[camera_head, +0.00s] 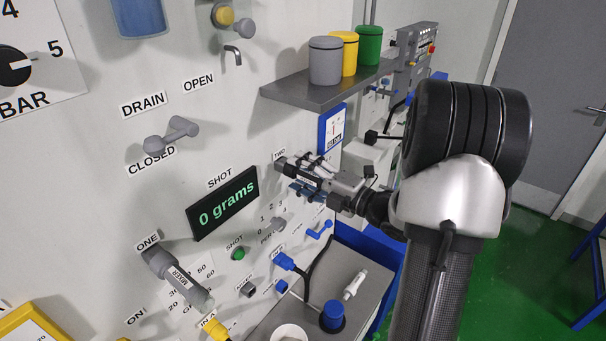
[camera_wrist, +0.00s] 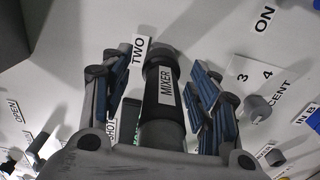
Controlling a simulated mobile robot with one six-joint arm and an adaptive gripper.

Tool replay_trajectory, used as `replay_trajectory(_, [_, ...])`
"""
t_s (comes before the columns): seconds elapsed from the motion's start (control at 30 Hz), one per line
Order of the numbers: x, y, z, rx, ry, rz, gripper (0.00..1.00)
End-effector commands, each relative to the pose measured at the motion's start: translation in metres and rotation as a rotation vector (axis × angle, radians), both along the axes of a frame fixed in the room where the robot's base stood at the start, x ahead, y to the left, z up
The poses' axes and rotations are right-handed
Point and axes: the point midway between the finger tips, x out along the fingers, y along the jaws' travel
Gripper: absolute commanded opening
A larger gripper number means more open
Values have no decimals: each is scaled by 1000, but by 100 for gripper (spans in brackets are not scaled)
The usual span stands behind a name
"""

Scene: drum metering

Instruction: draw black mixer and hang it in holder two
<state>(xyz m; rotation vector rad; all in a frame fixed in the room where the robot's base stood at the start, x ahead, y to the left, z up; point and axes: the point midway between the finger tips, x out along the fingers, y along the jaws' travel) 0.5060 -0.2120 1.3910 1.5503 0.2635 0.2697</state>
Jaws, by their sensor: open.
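The black mixer (camera_wrist: 165,110), a dark cylinder with a white MIXER label, points at the wall right beside the TWO label (camera_wrist: 137,62) in the wrist view. Its far end meets a dark round collar at the wall; whether that is holder two cannot be told clearly. My gripper (camera_wrist: 160,98) is open, with its blue-padded fingers on both sides of the mixer and visible gaps between. In the head view my gripper (camera_head: 303,179) is at the wall just below the TWO label (camera_head: 279,154), largely hiding the mixer. A grey mixer (camera_head: 181,282) hangs at the ONE label.
A shelf (camera_head: 300,92) with grey, yellow and green canisters is above my gripper. The display (camera_head: 222,203) reads 0 grams. A grey bench (camera_head: 345,270) below carries a blue-capped item and a white tube. Knobs and a blue plug (camera_head: 284,261) stick out of the wall.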

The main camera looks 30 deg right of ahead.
Motion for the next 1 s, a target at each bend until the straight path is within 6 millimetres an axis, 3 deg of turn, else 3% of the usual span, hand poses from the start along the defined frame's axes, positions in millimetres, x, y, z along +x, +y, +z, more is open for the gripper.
replay_trajectory(0.33, [-10,-4,0,0,1,-2,55])
replay_trajectory(0.8, [-96,-35,0,1,-1,-5,55])
replay_trajectory(1.0, [-113,-40,0,0,0,-1,55])
